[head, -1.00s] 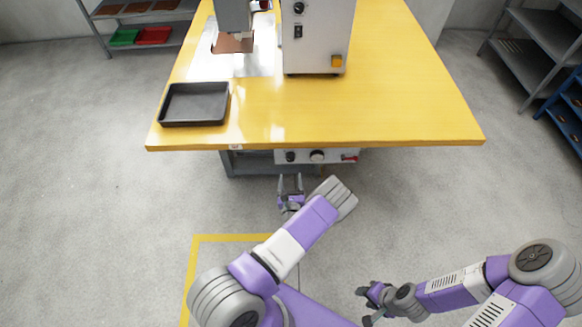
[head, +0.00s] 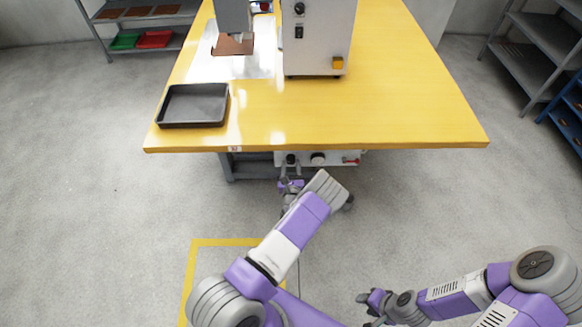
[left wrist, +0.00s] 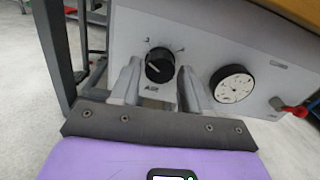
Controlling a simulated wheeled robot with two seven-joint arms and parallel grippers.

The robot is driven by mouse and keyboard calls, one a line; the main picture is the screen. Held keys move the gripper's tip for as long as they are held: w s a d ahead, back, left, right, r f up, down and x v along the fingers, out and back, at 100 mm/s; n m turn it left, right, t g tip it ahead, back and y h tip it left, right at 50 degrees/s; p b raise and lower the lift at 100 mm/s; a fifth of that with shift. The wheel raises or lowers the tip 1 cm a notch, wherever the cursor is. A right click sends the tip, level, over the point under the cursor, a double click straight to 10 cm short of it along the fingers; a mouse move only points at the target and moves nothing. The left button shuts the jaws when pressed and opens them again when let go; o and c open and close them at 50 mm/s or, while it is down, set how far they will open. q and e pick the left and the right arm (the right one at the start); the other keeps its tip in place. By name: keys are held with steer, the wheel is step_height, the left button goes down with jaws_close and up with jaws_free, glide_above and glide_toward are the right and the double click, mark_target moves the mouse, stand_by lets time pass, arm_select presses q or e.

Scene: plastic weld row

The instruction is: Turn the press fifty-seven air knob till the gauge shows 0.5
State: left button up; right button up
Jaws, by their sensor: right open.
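The black air knob (left wrist: 160,65) is on the grey panel in the left wrist view, with the printed word "AIR" below it. The knob also shows under the table edge in the head view (head: 291,158). My left gripper (left wrist: 158,75) is open, with one finger on each side of the knob and small gaps beside it. It also shows in the head view (head: 290,170). The round white gauge (left wrist: 232,84) is right of the knob; its reading is too small to tell. My right gripper (head: 366,305) is open and empty, low over the floor.
A red-handled valve (left wrist: 296,110) sticks out right of the gauge. The yellow table (head: 400,110) overhangs the panel and carries a black tray (head: 194,105) and the press housing (head: 316,40). The floor in front is clear.

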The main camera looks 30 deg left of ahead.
arm_select(q)
steer(key=c, duration=0.6)
steer(key=shift+c, duration=0.2)
steer(key=shift+m, duration=0.3)
steer(key=m, duration=0.2)
steer(key=shift+m+p, duration=0.3)
steer(key=shift+p, duration=0.05)
steer(key=m, duration=0.4)
steer(key=shift+m+p, duration=0.3)
steer(key=shift+p, duration=0.1)
steer(key=m, duration=0.3)
steer(key=shift+m, duration=0.3)
steer(key=shift+m+p, duration=0.3)
steer(key=shift+m, duration=1.3)
steer(key=shift+s, duration=0.1)
steer(key=shift+f, duration=0.1)
